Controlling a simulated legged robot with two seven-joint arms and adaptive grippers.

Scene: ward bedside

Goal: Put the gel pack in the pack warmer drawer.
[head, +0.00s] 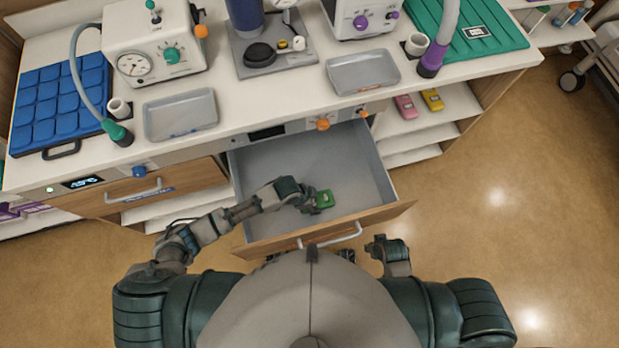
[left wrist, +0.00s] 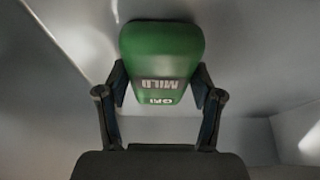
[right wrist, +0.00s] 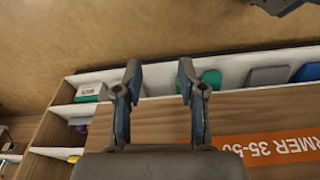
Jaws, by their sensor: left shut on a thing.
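The gel pack (head: 325,199) is a small green pack inside the open drawer (head: 345,155), near its front. The drawer is grey inside and otherwise looks empty. In the right wrist view, an orange label (right wrist: 275,147) reads "RMER 35-50". My right gripper (right wrist: 160,75) is open and empty, outside the drawer.
A closed drawer (head: 150,194) with a blue label and a lit display is at the left. The counter holds a blue pad (head: 60,100), grey trays (head: 180,115), devices and hoses. Open shelves (head: 425,130) hold pink and yellow packs.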

